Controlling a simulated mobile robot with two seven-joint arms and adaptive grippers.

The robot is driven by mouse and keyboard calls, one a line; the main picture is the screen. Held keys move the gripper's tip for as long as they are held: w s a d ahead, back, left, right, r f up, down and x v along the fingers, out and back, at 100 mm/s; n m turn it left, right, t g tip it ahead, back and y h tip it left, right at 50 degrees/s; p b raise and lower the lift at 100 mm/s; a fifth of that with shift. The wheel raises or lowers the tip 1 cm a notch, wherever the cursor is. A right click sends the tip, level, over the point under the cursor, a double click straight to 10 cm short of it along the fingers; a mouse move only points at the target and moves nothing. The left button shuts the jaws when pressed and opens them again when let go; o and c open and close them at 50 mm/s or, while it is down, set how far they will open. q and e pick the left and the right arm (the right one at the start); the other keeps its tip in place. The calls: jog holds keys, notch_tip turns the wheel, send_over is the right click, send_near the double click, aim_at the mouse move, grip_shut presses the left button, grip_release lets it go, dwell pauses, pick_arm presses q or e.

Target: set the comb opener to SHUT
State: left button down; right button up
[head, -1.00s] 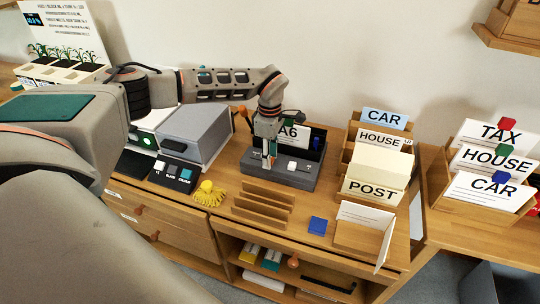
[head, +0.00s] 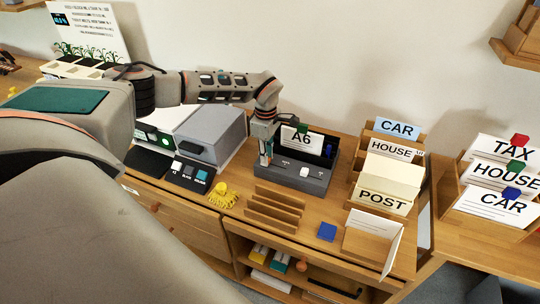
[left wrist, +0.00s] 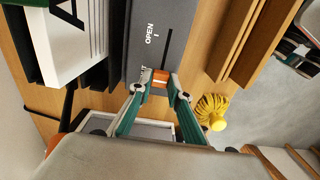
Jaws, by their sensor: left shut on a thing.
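The comb opener (head: 310,184) is a dark grey box on the desk with a white knob on its top. In the left wrist view its grey top (left wrist: 172,28) has the word OPEN beside a slot mark. A second label by the fingertips is mostly hidden. My left gripper (head: 266,161) points down at the opener's left end. In the left wrist view its green fingers (left wrist: 160,84) are shut on an orange lever (left wrist: 160,76), at the end of the opener away from OPEN.
An A6 card (head: 301,138) stands upright at the opener's back. A grey machine (head: 212,132) is to the left, a yellow tasselled thing (head: 223,195) in front, and a wooden slotted rack (head: 274,211) nearer. Card boxes stand right, including the POST card (head: 383,201). A blue block (head: 327,231) lies in front.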

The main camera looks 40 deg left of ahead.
pick_arm(q)
jog(key=c, duration=1.9)
grip_release()
jog(key=shift+a, duration=0.3)
jog(key=shift+s, duration=0.1)
jog(key=shift+d, duration=0.1)
notch_tip(320, 180, up, 12)
